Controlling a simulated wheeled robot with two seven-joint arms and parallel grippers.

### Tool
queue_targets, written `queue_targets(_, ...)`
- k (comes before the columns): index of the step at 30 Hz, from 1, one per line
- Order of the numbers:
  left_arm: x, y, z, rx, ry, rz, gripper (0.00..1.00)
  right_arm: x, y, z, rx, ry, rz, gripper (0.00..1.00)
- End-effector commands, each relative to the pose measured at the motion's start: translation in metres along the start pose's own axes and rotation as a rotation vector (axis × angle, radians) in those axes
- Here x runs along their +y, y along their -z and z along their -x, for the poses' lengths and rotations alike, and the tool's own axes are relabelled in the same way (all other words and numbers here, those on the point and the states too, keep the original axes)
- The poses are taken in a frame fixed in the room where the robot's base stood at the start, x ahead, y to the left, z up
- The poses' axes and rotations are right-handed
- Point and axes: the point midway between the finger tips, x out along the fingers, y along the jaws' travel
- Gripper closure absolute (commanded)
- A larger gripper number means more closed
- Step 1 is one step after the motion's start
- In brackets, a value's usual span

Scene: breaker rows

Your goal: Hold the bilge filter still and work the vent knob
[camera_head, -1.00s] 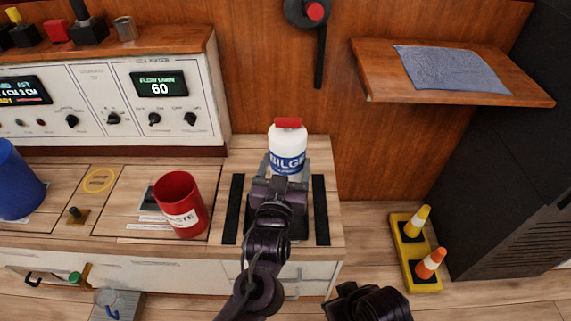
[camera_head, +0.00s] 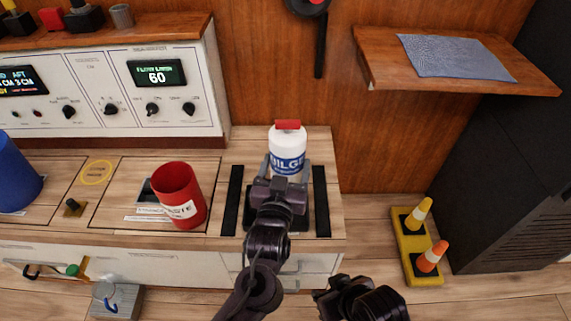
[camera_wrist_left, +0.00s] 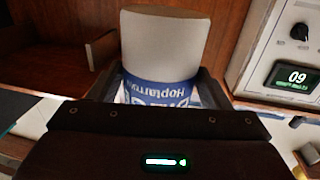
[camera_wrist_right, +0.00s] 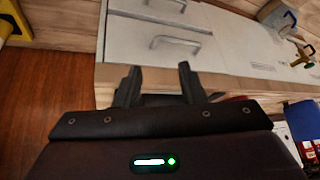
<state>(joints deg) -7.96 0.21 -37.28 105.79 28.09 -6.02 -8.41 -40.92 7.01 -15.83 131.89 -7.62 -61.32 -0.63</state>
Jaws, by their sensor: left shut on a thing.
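The bilge filter (camera_head: 287,143) is a white canister with a blue label and a red vent knob (camera_head: 288,125) on top. It stands upright on the counter between two black strips. My left gripper (camera_head: 283,180) is shut around its body from the front. In the left wrist view the canister (camera_wrist_left: 165,45) sits between the fingers, its label partly hidden. My right gripper (camera_head: 325,297) is low in front of the counter, away from the filter. In the right wrist view its two fingers (camera_wrist_right: 158,84) are apart with nothing between them.
A red waste bin (camera_head: 178,197) and a blue bin (camera_head: 14,180) stand left on the counter (camera_head: 235,150). A wooden shelf (camera_head: 385,80) with a grey-blue cloth (camera_head: 455,57) juts out at right. Yellow and orange cones (camera_head: 430,256) stand on the floor at right.

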Motion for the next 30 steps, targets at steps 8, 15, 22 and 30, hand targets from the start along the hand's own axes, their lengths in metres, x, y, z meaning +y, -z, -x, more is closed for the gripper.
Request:
queue_targets(8, 0.0, -0.01, 0.0, 0.004, 0.0, 0.0, 0.71, -0.005, 0.003, -0.003, 0.036, 0.011, 0.007, 0.64)
queue_targets(15, 0.0, -0.011, 0.0, 0.005, 0.0, 0.001, 0.71, -0.004, 0.013, -0.002, 0.076, 0.008, 0.008, 0.64)
queue_targets(22, 0.0, -0.013, 0.0, 0.006, 0.0, 0.001, 0.71, -0.003, 0.022, -0.001, 0.114, 0.007, 0.009, 0.64)
queue_targets(30, 0.0, -0.016, 0.0, 0.006, 0.0, 0.001, 0.71, -0.003, 0.032, 0.0, 0.158, 0.005, 0.01, 0.64)
